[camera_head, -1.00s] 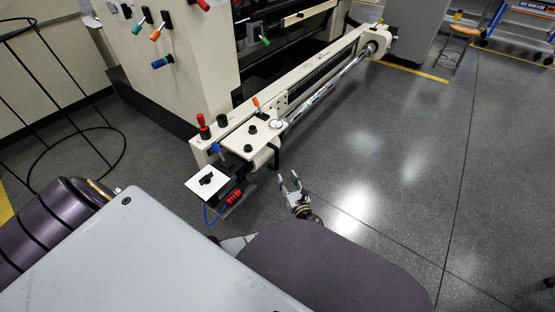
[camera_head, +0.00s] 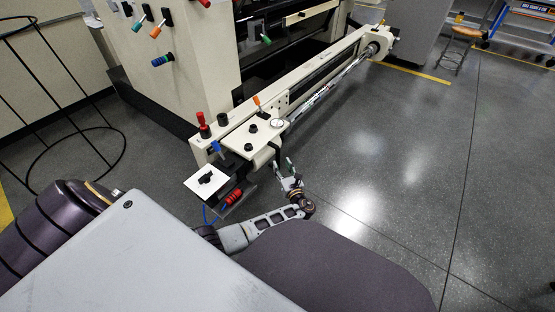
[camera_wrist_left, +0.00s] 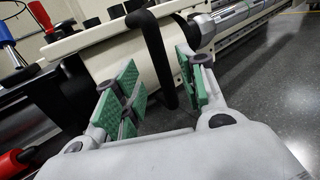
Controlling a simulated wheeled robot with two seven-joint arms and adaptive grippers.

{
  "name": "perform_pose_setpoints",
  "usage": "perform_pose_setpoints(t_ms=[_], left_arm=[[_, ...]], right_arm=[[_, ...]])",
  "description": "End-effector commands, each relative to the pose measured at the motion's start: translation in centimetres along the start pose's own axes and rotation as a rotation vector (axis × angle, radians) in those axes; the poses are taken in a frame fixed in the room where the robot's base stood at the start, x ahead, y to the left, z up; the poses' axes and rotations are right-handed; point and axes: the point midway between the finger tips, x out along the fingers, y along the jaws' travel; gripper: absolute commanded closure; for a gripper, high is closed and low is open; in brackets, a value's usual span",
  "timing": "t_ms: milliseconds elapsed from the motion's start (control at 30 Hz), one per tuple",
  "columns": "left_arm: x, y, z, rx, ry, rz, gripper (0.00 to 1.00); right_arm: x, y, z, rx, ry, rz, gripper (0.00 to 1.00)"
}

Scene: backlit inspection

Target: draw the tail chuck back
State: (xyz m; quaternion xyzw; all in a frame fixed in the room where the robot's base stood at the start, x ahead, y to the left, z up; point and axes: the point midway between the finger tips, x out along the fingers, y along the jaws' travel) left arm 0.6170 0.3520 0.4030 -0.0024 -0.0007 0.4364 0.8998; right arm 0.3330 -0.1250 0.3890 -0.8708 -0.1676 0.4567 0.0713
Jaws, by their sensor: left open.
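The tail chuck (camera_head: 262,158) is a cream cylindrical body at the near end of the long machine rail. It shows large in the left wrist view (camera_wrist_left: 110,62). A black bent handle (camera_head: 276,156) comes off its side; in the left wrist view the handle (camera_wrist_left: 157,55) hangs down between my green finger pads. My left gripper (camera_head: 286,168) is open beside the handle, with a pad on each side of it in the picture (camera_wrist_left: 162,84). I cannot tell whether either pad touches it. My right gripper is not in view.
A cream plate with black knobs (camera_head: 251,128) and a dial lies above the chuck. A white switch box (camera_head: 206,180) and a red connector (camera_head: 235,197) are close to my left arm. A shiny shaft (camera_head: 325,90) runs along the rail. The floor (camera_head: 380,170) at right is clear.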

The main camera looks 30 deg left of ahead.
Motion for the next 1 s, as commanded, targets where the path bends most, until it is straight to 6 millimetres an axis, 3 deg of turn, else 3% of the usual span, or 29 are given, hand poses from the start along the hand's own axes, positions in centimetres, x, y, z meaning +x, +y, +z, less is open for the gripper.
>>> perform_pose_setpoints(t_ms=[500, 1000], left_arm=[[5.7, 0.0, -0.1, 0.000, -0.002, 0.001, 0.59], [6.5, 0.0, 0.1, 0.000, -0.001, 0.000, 0.59]], right_arm=[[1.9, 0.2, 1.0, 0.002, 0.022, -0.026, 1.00], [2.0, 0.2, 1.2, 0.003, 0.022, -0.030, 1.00]])
